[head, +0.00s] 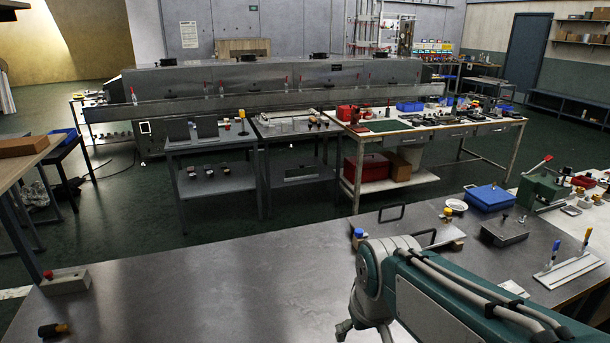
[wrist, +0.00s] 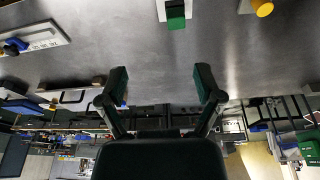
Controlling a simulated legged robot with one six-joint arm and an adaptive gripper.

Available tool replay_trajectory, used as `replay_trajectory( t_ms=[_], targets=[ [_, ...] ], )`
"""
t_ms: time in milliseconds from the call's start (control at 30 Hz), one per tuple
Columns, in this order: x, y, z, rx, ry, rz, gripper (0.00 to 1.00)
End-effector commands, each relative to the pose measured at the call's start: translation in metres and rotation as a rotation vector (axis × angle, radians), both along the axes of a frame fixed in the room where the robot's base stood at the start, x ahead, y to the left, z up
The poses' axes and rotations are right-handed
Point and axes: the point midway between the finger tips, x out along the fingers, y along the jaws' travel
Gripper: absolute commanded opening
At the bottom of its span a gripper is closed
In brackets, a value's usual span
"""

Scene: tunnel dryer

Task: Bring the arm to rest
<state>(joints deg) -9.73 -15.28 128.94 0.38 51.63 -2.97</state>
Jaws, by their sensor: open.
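My gripper (wrist: 161,84) is open in the wrist view, with its two dark fingers spread apart and nothing between them. Bare grey metal worktop shows past the fingertips. In the head view my teal and grey arm reaches in from the lower right over the metal worktop (head: 230,285). It bends down near the worktop's front middle, and I cannot clearly make out the gripper there.
A green-ended piece (wrist: 176,14) and a yellow knob (wrist: 262,8) stand on the worktop. A blue box (head: 489,197), a dark block (head: 504,232) and a white rack (head: 569,271) stand right of my arm. The worktop's left middle is clear.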

Motion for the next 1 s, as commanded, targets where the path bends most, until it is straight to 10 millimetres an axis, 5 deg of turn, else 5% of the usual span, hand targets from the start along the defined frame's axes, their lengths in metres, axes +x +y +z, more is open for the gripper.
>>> replay_trajectory(
  t_ms=[433,1000],
  targets=[
    [-0.088,-0.053,0.031,0.03,-0.21,-0.193,0.84],
    [-0.098,-0.058,0.03,0.032,-0.234,-0.217,0.84]
  ],
)
